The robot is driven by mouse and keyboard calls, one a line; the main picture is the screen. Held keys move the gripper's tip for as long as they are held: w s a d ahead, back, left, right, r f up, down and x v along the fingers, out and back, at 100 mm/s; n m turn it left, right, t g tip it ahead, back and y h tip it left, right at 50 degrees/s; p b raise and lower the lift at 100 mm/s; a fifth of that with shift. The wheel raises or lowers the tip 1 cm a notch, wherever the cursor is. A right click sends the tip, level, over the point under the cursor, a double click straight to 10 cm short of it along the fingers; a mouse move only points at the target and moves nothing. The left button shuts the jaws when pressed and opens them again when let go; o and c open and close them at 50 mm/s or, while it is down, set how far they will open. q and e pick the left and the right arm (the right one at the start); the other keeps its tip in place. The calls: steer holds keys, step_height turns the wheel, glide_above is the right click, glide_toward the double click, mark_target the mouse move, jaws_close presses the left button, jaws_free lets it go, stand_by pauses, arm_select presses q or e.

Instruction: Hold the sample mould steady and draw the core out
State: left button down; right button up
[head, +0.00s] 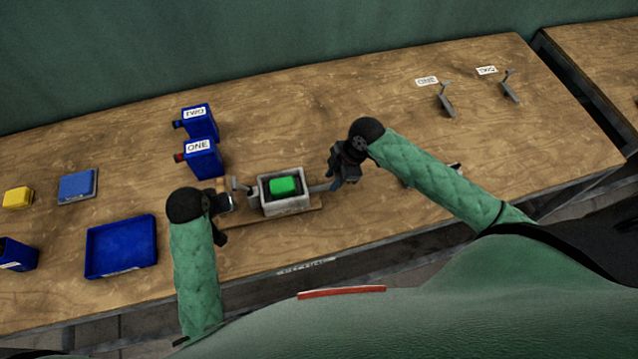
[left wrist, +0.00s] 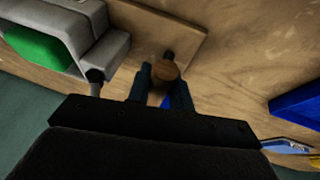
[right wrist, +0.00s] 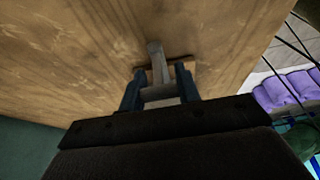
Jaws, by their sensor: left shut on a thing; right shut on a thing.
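The sample mould (head: 298,206) is a grey box with a dark inside and a green block (head: 284,186) in its top; it sits on a wooden board (head: 238,221). It also shows in the left wrist view (left wrist: 105,52), at upper left. My left gripper (head: 229,203) is left of the mould, shut on a round brown-ended piece (left wrist: 166,70). Whether this piece is the core I cannot tell. My right gripper (head: 335,184) is right of the mould, shut on a grey bar-like handle (right wrist: 157,70) that seems to reach out from the mould's side.
Two blue containers, one labelled ONE (head: 205,160), stand behind my left gripper. Grey brackets (head: 445,100) stand at back right. The table's middle back is clear.

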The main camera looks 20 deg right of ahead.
steer(key=shift+d, duration=1.65)
steer(key=o, duration=1.2)
steer(key=shift+c, duration=0.2)
steer(key=shift+r, duration=0.15)
steer(key=v, duration=1.1)
steer(key=shift+d+r, duration=0.2)
steer(key=shift+r, duration=0.1)
arm_select(q)
steer(key=c, duration=1.2)
jaws_free()
steer(key=shift+o, duration=0.2)
